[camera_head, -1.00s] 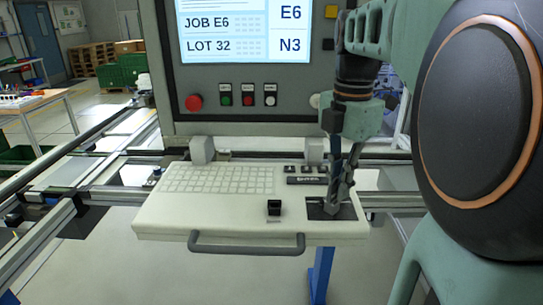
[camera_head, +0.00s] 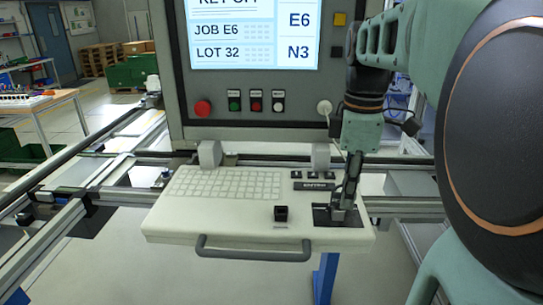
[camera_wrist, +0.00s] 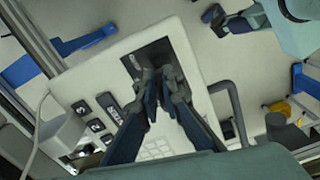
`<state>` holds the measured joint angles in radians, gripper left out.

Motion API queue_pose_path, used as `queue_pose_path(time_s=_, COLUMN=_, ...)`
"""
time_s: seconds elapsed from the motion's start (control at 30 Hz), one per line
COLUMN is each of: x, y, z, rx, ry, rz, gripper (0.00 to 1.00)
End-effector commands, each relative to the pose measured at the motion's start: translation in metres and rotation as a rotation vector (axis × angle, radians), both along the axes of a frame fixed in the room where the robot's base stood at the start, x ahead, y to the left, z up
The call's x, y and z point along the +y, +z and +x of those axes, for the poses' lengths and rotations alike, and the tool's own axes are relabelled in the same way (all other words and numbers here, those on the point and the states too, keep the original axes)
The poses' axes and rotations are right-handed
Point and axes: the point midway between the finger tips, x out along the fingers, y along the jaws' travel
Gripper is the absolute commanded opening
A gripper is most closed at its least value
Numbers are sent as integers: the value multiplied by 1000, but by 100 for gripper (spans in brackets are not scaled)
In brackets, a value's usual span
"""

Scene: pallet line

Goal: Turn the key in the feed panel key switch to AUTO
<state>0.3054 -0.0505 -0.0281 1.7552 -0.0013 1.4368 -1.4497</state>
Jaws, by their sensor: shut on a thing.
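The feed panel key switch sits on a dark square plate (camera_head: 321,215) at the right end of the light console shelf. The plate also shows in the wrist view (camera_wrist: 152,53). My gripper (camera_head: 342,205) points down over this plate, its fingertips low at the switch. In the wrist view my gripper's dark fingers (camera_wrist: 160,76) are close together, shut on the key at the plate. The key itself is hidden between the fingertips, so its angle cannot be read. The screen (camera_head: 245,33) shows a partly cut line that seems to read KEY OFF, above JOB E6 and LOT 32.
The shelf holds a keyboard (camera_head: 227,184), a small black block (camera_head: 281,213) and a front handle (camera_head: 254,255). Behind stand a red button (camera_head: 203,108) and several smaller buttons on the grey cabinet. Rails run at the left.

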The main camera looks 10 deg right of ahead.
Motion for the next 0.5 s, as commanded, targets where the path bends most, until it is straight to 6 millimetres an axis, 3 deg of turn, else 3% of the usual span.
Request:
queue_pose_path(time_s=0.17, x=0, y=0, z=0, rx=-4, ry=-105, rz=1, gripper=0)
queue_pose_path(time_s=0.5, x=0, y=0, z=0, rx=-4, ry=-125, rz=0, gripper=0)
